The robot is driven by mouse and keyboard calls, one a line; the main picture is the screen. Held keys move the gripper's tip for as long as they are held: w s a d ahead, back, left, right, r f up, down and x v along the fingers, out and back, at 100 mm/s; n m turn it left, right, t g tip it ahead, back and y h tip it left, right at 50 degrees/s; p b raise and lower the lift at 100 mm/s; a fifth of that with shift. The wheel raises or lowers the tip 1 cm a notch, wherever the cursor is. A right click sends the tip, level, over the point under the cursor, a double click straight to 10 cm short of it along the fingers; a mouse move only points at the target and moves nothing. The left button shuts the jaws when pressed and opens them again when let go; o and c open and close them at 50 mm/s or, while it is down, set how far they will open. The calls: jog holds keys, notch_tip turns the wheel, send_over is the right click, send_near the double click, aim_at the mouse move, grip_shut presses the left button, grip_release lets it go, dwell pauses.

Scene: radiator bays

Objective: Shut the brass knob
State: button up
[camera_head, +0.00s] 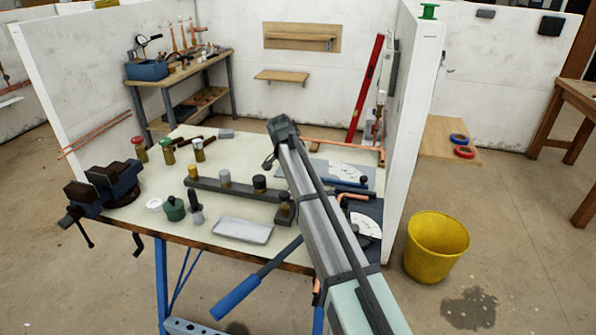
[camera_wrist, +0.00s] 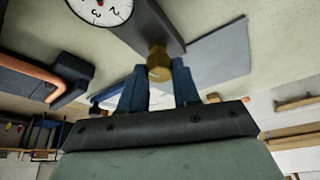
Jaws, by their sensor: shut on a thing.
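The brass knob (camera_wrist: 158,62) is in the wrist view, at the end of a dark bar-shaped body (camera_wrist: 152,25). My gripper (camera_wrist: 160,88) has its blue fingers on either side of the knob and is shut on it. A white dial (camera_wrist: 100,9) with numbers and a red pointer sits on the same dark body. In the head view my arm reaches over the right of the bench, its dark end (camera_head: 283,131) at the far side. The fingers and the held knob cannot be made out there.
A copper pipe (camera_wrist: 33,70) runs close on the left in the wrist view. On the bench (camera_head: 130,222), a dark rail (camera_head: 208,187) with several knobs and a grey tray (camera_head: 243,230) lie left of my arm. A white partition (camera_head: 411,150) stands to its right.

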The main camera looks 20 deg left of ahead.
jog(key=shift+w+a+m+g+h, duration=0.1)
jog(key=shift+m+g+h, duration=0.4)
jog(key=shift+m, duration=1.4)
jog(key=o, duration=1)
jog(key=shift+o, duration=0.2)
jog(key=v, duration=1.4)
jog(key=shift+f, duration=0.15)
